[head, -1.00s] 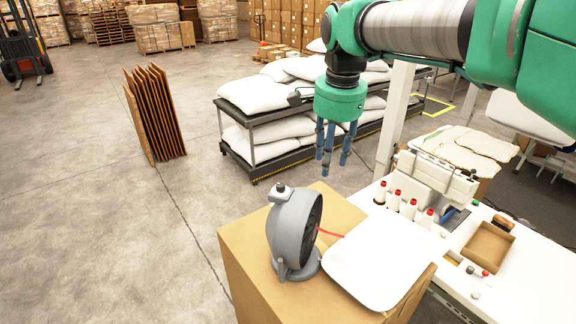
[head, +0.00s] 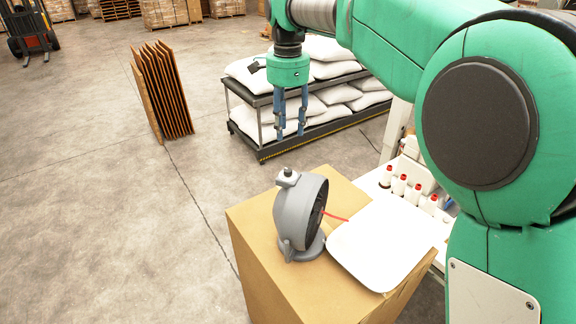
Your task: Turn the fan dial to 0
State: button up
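The grey fan (head: 297,212) stands upright on a cardboard box (head: 262,262), facing right, with a red ribbon (head: 335,216) at its front. The dial's markings are too small to read. My gripper (head: 291,134) points down in the air above the fan, with its blue fingers apart and nothing between them. It is clear of the fan and the dial.
Red-capped bottles (head: 400,185) stand on the white table behind. A rack of white sacks (head: 335,75) stands farther back.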

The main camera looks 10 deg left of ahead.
aim_at(288, 170)
jog(key=shift+f, duration=0.15)
notch_tip(288, 170, down, 14)
jog(key=shift+r, duration=0.2)
dwell(0.5)
grip_shut()
